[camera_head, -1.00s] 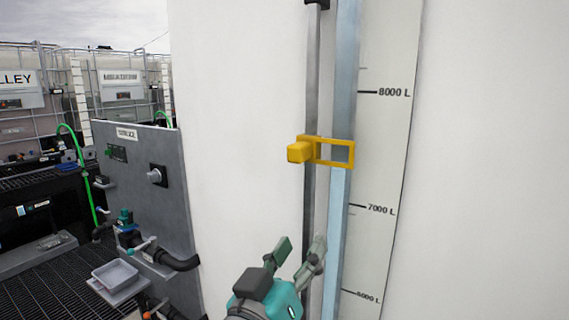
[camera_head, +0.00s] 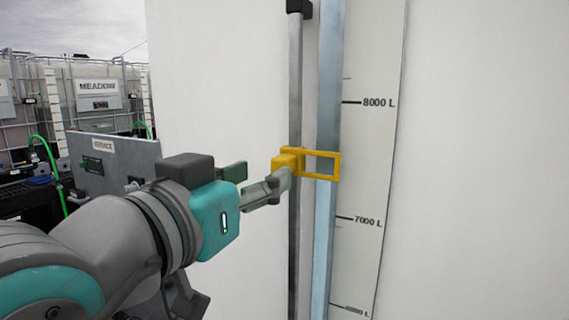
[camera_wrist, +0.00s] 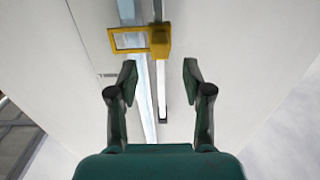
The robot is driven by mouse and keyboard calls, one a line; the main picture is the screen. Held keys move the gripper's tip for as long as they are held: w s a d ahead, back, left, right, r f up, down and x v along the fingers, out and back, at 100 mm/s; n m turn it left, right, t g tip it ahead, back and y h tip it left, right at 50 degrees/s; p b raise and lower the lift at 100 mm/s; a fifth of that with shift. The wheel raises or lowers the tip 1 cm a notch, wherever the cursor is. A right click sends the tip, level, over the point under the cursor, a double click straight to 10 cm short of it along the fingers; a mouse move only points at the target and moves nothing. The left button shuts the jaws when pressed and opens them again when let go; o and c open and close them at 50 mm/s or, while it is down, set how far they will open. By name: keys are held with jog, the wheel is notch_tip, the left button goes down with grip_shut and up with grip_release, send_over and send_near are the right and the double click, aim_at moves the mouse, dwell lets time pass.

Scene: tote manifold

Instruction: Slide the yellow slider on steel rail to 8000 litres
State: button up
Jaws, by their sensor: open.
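The yellow slider (camera_head: 289,161) sits on the steel rail (camera_head: 294,95), its open frame reaching right across the blue-grey strip towards the scale (camera_head: 365,150). The frame stands between the 7000 L and 8000 L marks, roughly midway. My gripper (camera_head: 262,180) is at the slider's left, one finger overlapping the slider's block in the head view. In the wrist view my gripper (camera_wrist: 158,75) is open, its fingers spread, with the slider (camera_wrist: 158,42) just beyond the fingertips and nothing between them. I cannot tell whether a finger touches the slider.
A black end stop (camera_head: 299,8) caps the rail's top. A large white wall (camera_head: 220,70) stands behind the rail. A grey panel (camera_head: 105,150) and a green hose (camera_head: 45,165) are at the left. The area right of the scale is clear.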

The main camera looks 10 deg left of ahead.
aim_at(277, 166)
jog(key=x, duration=0.7)
jog(key=shift+f, duration=0.1)
jog(key=shift+c, duration=0.3)
grip_shut()
